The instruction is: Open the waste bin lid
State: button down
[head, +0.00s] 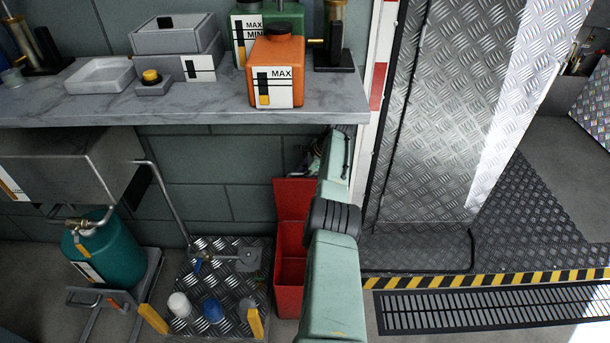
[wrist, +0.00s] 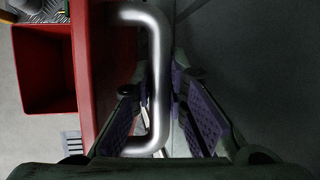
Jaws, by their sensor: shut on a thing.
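The red waste bin (head: 287,302) stands on the floor against the wall, partly hidden by my arm. Its red lid (head: 293,198) stands raised and upright at the back, and the opening of the bin shows. In the wrist view the lid (wrist: 88,65) is edge-on beside the open bin (wrist: 38,70). A silver bar handle (wrist: 157,60) is fixed to the lid. My gripper (wrist: 160,92) has its purple-padded fingers on both sides of this handle and is shut on it. In the head view my arm mostly hides the gripper and handle.
A marble-look shelf (head: 180,108) runs above the bin, with an orange tank (head: 276,68) near its right end. A metal tread-plate stand (head: 225,300) is left of the bin. A white-and-red post (head: 379,90) and tread-plate panel (head: 440,110) are to the right.

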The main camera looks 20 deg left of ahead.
jog(key=shift+w+a+r, duration=0.1)
jog(key=shift+r, duration=0.05)
jog(key=c, duration=1.8)
grip_release()
jog(key=shift+c, duration=0.2)
jog(key=v, duration=1.2)
